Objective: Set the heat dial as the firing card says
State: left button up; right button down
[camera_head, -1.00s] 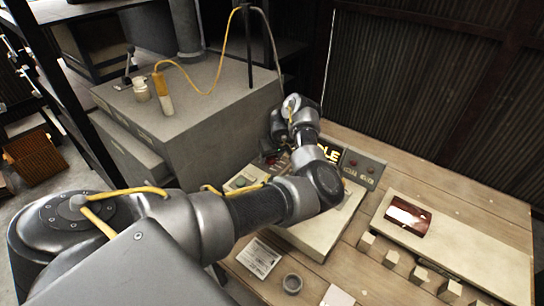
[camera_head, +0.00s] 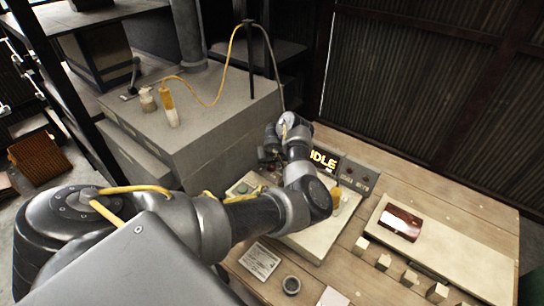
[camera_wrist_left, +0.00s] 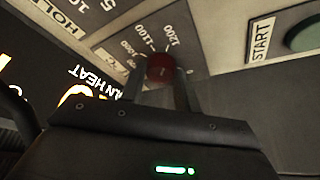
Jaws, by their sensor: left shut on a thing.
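The heat dial is a small red knob (camera_wrist_left: 161,68) in the left wrist view, on a panel with a printed scale; 1000, 1100 and 1200 are readable around it. My left gripper (camera_wrist_left: 160,84) is shut on this knob, one finger on each side. Its pointer mark is not clear. In the head view my left arm's wrist hangs over the control panel (camera_head: 318,240) and largely hides the dial. A white printed card (camera_head: 260,262) lies on the bench in front of the panel; its text is too small to read. My right gripper is not in view.
A lit display (camera_head: 323,160) reads IDLE. A green button (camera_wrist_left: 304,35) sits beside a START label (camera_wrist_left: 262,39).

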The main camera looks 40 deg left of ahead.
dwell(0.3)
pick_arm(q)
jog(key=o, duration=1)
jog(key=shift+f, duration=0.1)
jog(key=shift+c, duration=0.2)
jog(key=p+v, duration=0.2)
jog(key=v, duration=0.9)
jog(key=shift+s+a+f, duration=0.1)
jog(key=shift+f, duration=0.05)
